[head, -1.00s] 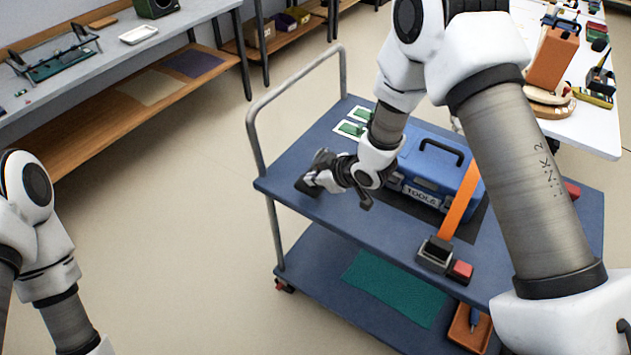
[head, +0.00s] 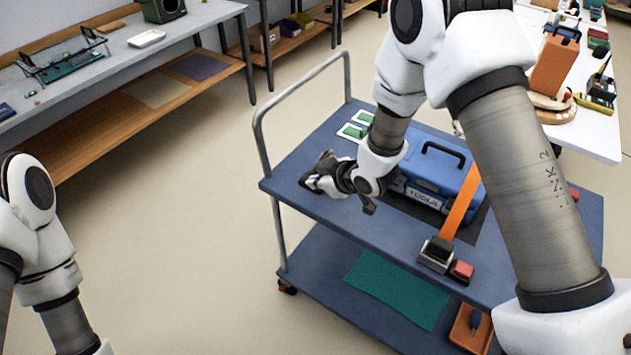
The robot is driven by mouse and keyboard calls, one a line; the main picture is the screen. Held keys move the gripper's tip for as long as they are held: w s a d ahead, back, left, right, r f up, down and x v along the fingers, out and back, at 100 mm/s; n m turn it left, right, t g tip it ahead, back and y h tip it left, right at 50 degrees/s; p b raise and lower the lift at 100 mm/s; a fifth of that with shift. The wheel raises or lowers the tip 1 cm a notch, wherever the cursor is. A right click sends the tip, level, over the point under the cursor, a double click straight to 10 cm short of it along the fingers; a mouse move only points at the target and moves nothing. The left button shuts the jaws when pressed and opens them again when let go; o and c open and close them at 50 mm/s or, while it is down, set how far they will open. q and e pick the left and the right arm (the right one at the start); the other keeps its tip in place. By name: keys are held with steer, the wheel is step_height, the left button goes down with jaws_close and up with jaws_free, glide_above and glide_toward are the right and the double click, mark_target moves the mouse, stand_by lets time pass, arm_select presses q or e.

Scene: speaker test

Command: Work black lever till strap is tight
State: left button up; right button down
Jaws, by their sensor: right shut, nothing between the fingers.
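The blue toolbox (head: 423,188) sits on the cart's top deck. The orange strap (head: 461,207) runs down over its right part to a dark buckle with the black lever (head: 437,252) near the deck's front edge. A red block (head: 462,270) is beside the buckle. The strap's tension is hard to judge. My right gripper (head: 312,179) is shut and empty above the left part of the deck, left of the toolbox and well apart from the lever. My left arm shows at the lower left, its gripper outside the picture.
The blue cart (head: 345,213) has a rail at its left end and a green mat (head: 398,289) on its lower shelf. Green cards (head: 352,132) lie behind my right wrist. A grey bench (head: 110,62) stands at the left, a white table (head: 578,128) behind right. Open floor lies left.

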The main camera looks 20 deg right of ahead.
steer(key=v, duration=0.8)
steer(key=shift+s+a+b, duration=0.25)
steer(key=shift+s+b, duration=0.05)
steer(key=shift+s, duration=0.1)
steer(key=shift+w+f, duration=0.1)
steer(key=shift+f, duration=0.05)
